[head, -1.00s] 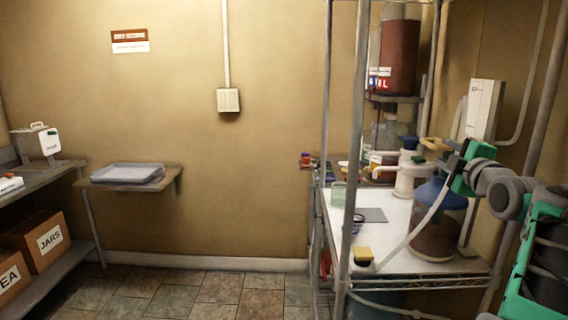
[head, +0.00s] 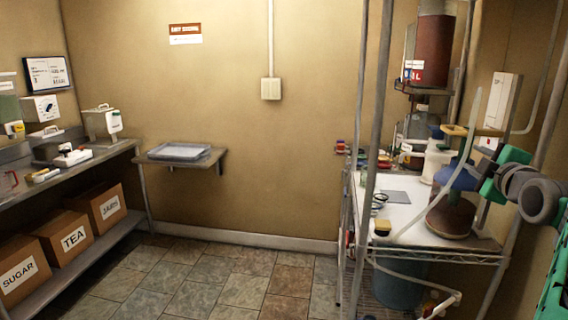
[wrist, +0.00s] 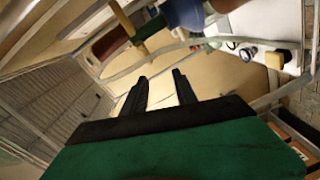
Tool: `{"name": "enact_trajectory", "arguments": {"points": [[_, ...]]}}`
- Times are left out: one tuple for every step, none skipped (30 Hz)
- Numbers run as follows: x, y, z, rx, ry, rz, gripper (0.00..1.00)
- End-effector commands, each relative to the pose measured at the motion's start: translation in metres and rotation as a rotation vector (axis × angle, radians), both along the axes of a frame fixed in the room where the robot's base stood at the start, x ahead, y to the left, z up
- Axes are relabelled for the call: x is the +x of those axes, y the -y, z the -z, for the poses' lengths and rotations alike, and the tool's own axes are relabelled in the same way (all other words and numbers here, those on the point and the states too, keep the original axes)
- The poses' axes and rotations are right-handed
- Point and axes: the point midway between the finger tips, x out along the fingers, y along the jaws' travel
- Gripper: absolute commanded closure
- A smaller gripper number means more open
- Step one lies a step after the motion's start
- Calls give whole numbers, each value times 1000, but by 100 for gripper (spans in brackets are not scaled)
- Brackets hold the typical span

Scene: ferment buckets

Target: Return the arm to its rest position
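My arm (head: 538,197), grey and green, reaches in from the right edge of the head view, in front of the wire rack. In the wrist view, my gripper (wrist: 160,88) shows two dark fingers standing apart. Nothing is between them. In the head view the fingertips are too small and cluttered to make out. A brown jug with a blue top (head: 450,212) stands on the rack behind the arm's end. A pale tube runs up past the jug; I cannot tell whether my gripper touches it.
The wire rack (head: 408,216) has upright posts and a white top with bottles. A blue bucket (head: 400,283) stands beneath it. At left are a shelf (head: 95,158), boxes marked TEA (head: 72,238) and SUGAR (head: 20,272), and a wall ledge with a tray (head: 180,151). The middle floor is clear.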

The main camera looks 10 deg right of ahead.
Motion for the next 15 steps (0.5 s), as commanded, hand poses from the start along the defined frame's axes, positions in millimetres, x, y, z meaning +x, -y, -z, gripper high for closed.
{"name": "enact_trajectory", "arguments": {"points": [[2, -7, 2, 25, -10, -3, 66], [4, -11, 5, 46, -19, -3, 66], [6, -18, 10, 72, -32, -5, 66], [8, -24, 13, 96, -42, -8, 66], [10, -31, 17, 119, -53, -9, 66], [13, -41, 23, 155, -71, -12, 66], [15, -49, 29, 182, -86, -16, 66], [17, -58, 34, 213, -99, -16, 66], [19, -71, 41, 256, -123, -19, 66], [20, -81, 48, 289, -141, -18, 66], [21, -92, 53, 323, -159, -18, 66], [21, -107, 63, 373, -188, -16, 66], [21, -119, 71, 411, -213, -13, 66], [20, -133, 79, 451, -238, -10, 66], [17, -151, 91, 507, -276, -1, 66]]}}
